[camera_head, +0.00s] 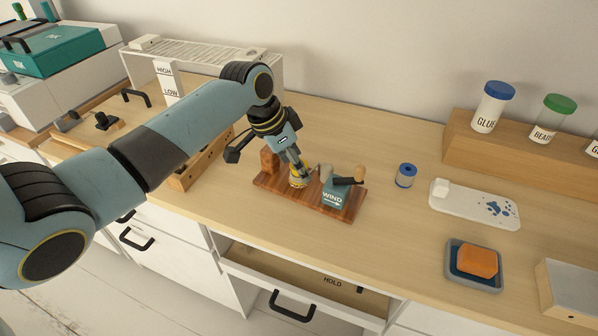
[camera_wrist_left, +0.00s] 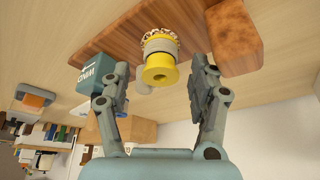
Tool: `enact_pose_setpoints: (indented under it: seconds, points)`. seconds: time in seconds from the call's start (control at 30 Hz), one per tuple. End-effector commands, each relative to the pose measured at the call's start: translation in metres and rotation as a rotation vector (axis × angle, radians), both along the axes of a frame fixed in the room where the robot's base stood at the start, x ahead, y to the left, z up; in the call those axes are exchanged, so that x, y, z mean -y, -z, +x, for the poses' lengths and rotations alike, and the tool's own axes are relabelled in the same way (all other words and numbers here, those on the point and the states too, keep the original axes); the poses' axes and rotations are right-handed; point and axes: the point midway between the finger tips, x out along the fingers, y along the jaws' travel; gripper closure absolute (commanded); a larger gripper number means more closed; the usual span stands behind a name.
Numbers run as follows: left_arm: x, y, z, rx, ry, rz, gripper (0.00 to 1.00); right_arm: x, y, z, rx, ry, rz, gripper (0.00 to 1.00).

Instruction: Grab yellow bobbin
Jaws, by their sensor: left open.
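The yellow bobbin (camera_head: 298,183) sits on a wooden winder board (camera_head: 265,186), partly hidden by my gripper. In the left wrist view the yellow bobbin (camera_wrist_left: 160,72) shows its round end, with a grey band and a speckled disc behind it. My left gripper (camera_head: 294,170) is open above the bobbin. In the wrist view its fingers (camera_wrist_left: 160,66) stand apart on either side of the bobbin, with gaps visible. I cannot tell how deep the bobbin lies between them. My right gripper is not in view.
A teal WIND block (camera_head: 333,196) with a crank stands close right of the bobbin; a wooden block (camera_head: 269,162) stands left. A blue bobbin (camera_head: 405,175) stands on the desk further right. An open HOLD drawer (camera_head: 300,275) lies below. A sponge tray (camera_head: 473,284) sits right.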

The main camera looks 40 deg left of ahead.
Motion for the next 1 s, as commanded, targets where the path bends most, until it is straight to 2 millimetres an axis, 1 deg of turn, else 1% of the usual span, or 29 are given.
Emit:
enact_pose_setpoints:
  seconds: [0.03, 0.13, 0.37, 0.47, 0.7, 0.77, 1.0]
  points:
    - [0.0019, 0.0069, 0.0034, 0.001, -0.001, -0.002, 0.39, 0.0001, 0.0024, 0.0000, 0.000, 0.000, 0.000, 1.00]
    - [0.0031, 0.0150, 0.0060, 0.001, -0.001, -0.001, 0.39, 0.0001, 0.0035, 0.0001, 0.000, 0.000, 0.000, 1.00]
    - [0.0033, 0.0161, 0.0067, 0.003, 0.000, 0.001, 0.39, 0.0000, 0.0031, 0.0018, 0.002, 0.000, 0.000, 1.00]
    - [0.0033, 0.0160, 0.0066, 0.002, -0.001, 0.001, 0.49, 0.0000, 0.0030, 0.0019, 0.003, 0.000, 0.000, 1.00]
    - [0.0032, 0.0159, 0.0065, 0.001, 0.000, 0.000, 0.81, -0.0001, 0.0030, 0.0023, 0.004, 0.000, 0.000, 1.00]
    - [0.0032, 0.0159, 0.0065, 0.001, 0.000, 0.000, 0.88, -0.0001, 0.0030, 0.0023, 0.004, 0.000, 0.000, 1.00]
    - [0.0031, 0.0137, 0.0067, 0.003, -0.001, 0.001, 0.88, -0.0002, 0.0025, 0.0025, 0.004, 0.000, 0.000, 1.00]
